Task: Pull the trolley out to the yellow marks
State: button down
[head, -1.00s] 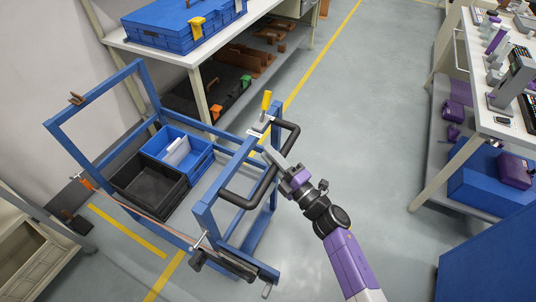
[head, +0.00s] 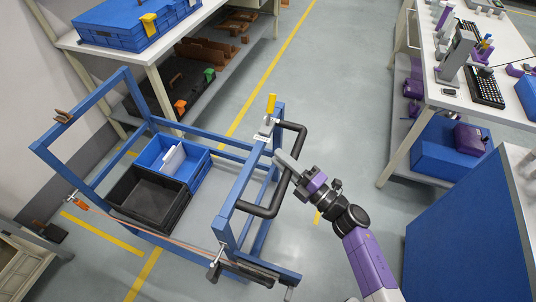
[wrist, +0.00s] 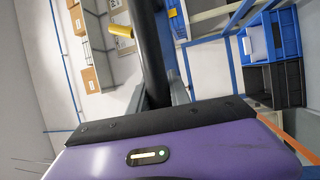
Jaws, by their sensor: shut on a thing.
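The trolley is a blue tubular frame (head: 186,139) on the left half of the head view, with a black handle bar (head: 301,140) on its right end. My gripper (head: 284,165) is at that handle, its jaws shut on the bar. In the wrist view the black bar (wrist: 152,55) runs between my two fingers (wrist: 160,98). Yellow floor marks (head: 102,233) lie at the lower left, and a second strip (head: 143,275) passes under the trolley's front side. A small yellow patch (head: 317,217) shows beside my gripper.
The trolley carries a blue crate (head: 205,161) and a black crate (head: 150,222). A yellow-handled clamp (head: 271,104) stands at its top corner. A workbench (head: 150,60) stands behind; a white table (head: 470,115) and blue panel (head: 465,225) are at right. Floor between is clear.

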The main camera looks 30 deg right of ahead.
jog(key=s+d+b, duration=0.1)
jog(key=s+d, duration=0.6)
jog(key=s, duration=0.3)
jog(key=s+d+b, duration=0.2)
jog(key=s+d, duration=0.5)
jog(key=s, duration=0.3)
jog(key=shift+d+b, duration=0.25)
jog(key=shift+b, duration=0.05)
jog(key=shift+s+d+f, duration=0.1)
jog(key=shift+s+d, duration=0.05)
jog(key=c, duration=1.4)
grip_release()
jog(key=shift+o, duration=1)
jog(key=b+v, duration=0.2)
jog(key=v, duration=0.5)
jog(key=shift+s, duration=0.35)
jog(key=shift+s, duration=0.1)
